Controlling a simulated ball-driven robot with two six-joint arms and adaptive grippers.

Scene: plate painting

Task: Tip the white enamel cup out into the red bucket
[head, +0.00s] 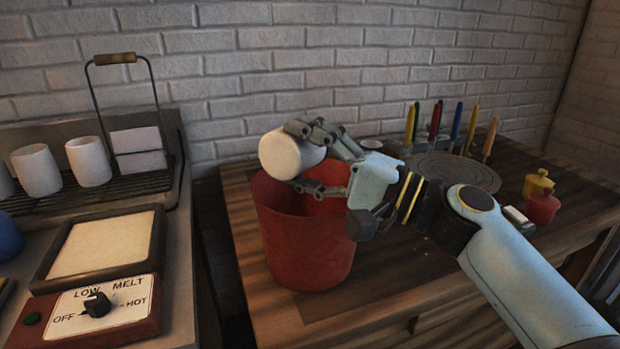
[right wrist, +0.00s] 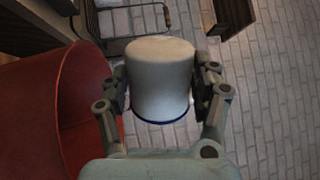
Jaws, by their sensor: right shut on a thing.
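The white enamel cup (head: 287,155) is in my right gripper (head: 318,160), held above the red bucket (head: 305,240). In the head view it is tipped well over on its side, over the bucket's mouth. In the right wrist view the cup (right wrist: 160,78) sits between both fingers of the right gripper (right wrist: 162,85), a dark blue rim at its lower edge, and the bucket (right wrist: 55,110) is at the left. The cup's inside and the bucket's contents are hidden. My left gripper is not in view.
White cups (head: 88,161) and a wire carrier (head: 122,150) stand on the rack at left, behind the hotplate with its dial box (head: 100,308). Behind my right arm are a dark round disc (head: 455,172) and upright coloured tools (head: 457,122). Red and yellow pots (head: 542,206) stand at right.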

